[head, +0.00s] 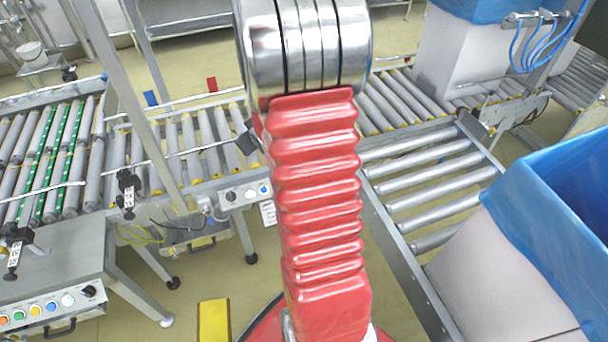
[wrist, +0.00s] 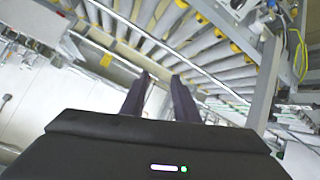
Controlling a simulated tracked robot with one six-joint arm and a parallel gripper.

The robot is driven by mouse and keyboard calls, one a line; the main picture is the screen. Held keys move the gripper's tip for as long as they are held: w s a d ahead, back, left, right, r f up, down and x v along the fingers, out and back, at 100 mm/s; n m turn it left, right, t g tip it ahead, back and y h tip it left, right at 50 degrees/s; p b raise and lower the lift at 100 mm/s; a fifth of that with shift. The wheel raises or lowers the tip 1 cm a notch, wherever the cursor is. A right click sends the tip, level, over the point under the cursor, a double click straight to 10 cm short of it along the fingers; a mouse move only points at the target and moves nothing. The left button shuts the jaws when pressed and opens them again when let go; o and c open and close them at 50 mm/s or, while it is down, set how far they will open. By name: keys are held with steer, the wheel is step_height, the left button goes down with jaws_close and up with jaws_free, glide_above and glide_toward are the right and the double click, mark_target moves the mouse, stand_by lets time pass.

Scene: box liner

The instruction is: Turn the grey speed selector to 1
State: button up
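In the head view, a small control panel (head: 245,193) is fixed to the front of the middle conveyor frame. It carries a dark round knob (head: 230,195), a pale button and a blue button. A second control box (head: 50,304) at lower left has coloured buttons and a black knob (head: 88,291). I cannot tell which knob is the grey speed selector, and no scale marks are readable. My gripper (wrist: 161,79) shows in the wrist view with its two dark fingers apart and nothing between them. It touches neither panel. My red arm hides it in the head view.
Roller conveyors (head: 195,140) run across the back. A short roller section (head: 430,190) stands right of my arm. A blue-lined box (head: 540,190) stands at right.

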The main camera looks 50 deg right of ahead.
steer(key=s+d+f+t, duration=0.1)
steer(key=s+d+f, duration=0.2)
steer(key=d+f, duration=0.35)
steer(key=s+d+f+t, duration=0.2)
steer(key=s+d+f, duration=0.15)
steer(key=f, duration=0.65)
steer(key=s+f+m+t+h, duration=0.2)
steer(key=s+f+m+h, duration=0.2)
steer(key=s+f, duration=0.8)
steer(key=s+m, duration=0.1)
steer(key=s, duration=0.2)
steer(key=shift+s+a+t, duration=0.25)
steer(key=shift+a+t, duration=0.05)
steer(key=shift+a, duration=0.05)
steer(key=shift+w, duration=0.15)
steer(key=x, duration=1.3)
steer(key=shift+w+d, duration=0.15)
steer(key=shift+d, duration=0.2)
steer(key=shift+r, duration=0.15)
steer(key=c, duration=0.7)
